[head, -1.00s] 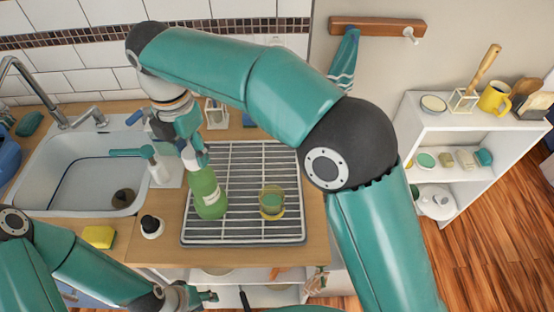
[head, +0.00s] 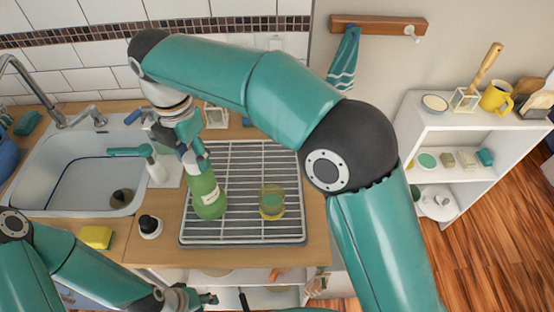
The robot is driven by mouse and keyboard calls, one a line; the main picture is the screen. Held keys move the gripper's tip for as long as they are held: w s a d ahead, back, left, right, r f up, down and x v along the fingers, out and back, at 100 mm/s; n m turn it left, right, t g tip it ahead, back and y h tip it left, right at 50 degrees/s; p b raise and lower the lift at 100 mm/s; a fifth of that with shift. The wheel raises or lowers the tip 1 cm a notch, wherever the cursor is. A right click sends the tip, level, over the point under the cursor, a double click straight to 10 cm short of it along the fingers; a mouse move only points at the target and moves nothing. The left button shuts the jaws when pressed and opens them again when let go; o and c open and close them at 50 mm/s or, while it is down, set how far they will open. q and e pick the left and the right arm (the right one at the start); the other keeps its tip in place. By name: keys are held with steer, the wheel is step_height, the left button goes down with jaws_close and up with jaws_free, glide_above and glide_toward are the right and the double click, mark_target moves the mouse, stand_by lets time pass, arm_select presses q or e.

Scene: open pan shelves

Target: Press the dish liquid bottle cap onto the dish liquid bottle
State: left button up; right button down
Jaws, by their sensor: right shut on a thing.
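The green dish liquid bottle (head: 207,197) with a pale label stands upright at the left side of the drying rack. My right gripper (head: 196,163) comes down from above and is shut at the very top of the bottle. The bottle cap is hidden between its fingers. I cannot tell whether the cap is fully seated on the neck. My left gripper (head: 207,298) is low in the picture, in front of the counter edge and away from the bottle. Its fingers are too small to tell open from shut.
The metal drying rack (head: 245,239) also holds a yellow-green glass (head: 271,203) right of the bottle. The sink (head: 60,190) lies further left.

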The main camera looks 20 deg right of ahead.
steer(key=shift+f, duration=0.1)
steer(key=c, duration=0.5)
jaws_free()
steer(key=shift+r, duration=0.2)
steer(key=shift+r+p, duration=0.85)
steer(key=shift+r, duration=3)
